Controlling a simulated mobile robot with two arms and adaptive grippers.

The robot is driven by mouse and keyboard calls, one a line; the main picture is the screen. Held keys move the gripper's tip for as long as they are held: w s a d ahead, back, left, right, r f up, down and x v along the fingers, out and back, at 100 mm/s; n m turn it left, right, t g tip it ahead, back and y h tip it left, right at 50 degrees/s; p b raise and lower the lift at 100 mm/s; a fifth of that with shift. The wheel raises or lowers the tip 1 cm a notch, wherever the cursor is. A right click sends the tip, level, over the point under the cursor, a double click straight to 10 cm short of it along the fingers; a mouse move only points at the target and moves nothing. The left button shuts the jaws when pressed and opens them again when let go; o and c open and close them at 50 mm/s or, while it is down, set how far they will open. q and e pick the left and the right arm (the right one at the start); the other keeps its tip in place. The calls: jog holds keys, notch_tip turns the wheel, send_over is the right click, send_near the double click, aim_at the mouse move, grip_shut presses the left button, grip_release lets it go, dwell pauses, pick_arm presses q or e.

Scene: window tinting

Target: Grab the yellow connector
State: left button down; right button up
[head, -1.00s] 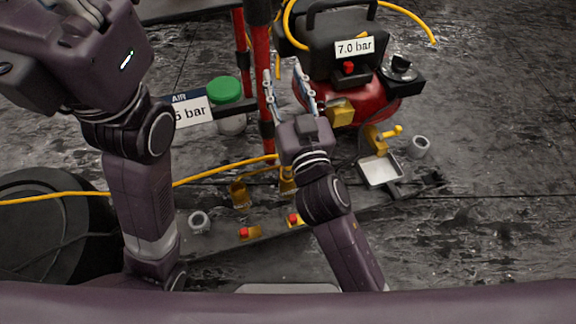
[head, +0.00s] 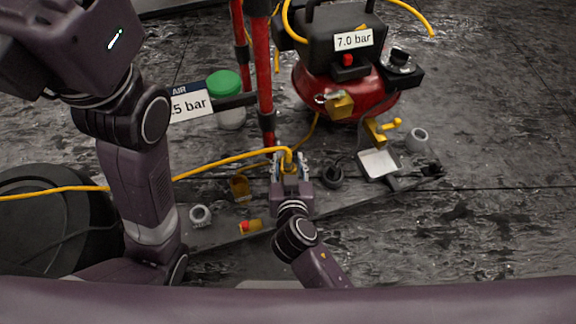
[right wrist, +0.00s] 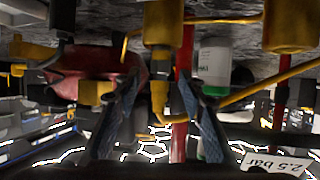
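The yellow connector (head: 289,154) sits at the end of a yellow hose that runs in from the left. My right gripper (head: 289,160) is over the narrow grey board, its fingers spread on either side of the connector. In the right wrist view, the yellow connector (right wrist: 159,98) shows as a bent yellow piece in the gap between the two fingers of my right gripper (right wrist: 160,110). I cannot tell whether either finger touches it. My left arm fills the left of the head view, and its gripper is out of the picture.
A red compressor (head: 345,92) marked 7.0 bar stands behind on the right. Red posts (head: 264,95) rise just behind the gripper. A green-lidded jar (head: 225,85) stands left of them. A grey ring (head: 201,215), a red-and-yellow part (head: 250,226) and a tray (head: 378,164) are nearby.

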jog(key=shift+w+f, duration=0.25)
jog(key=shift+w, duration=0.4)
jog(key=shift+c, duration=0.5)
grip_shut()
jog(key=shift+r, duration=0.15)
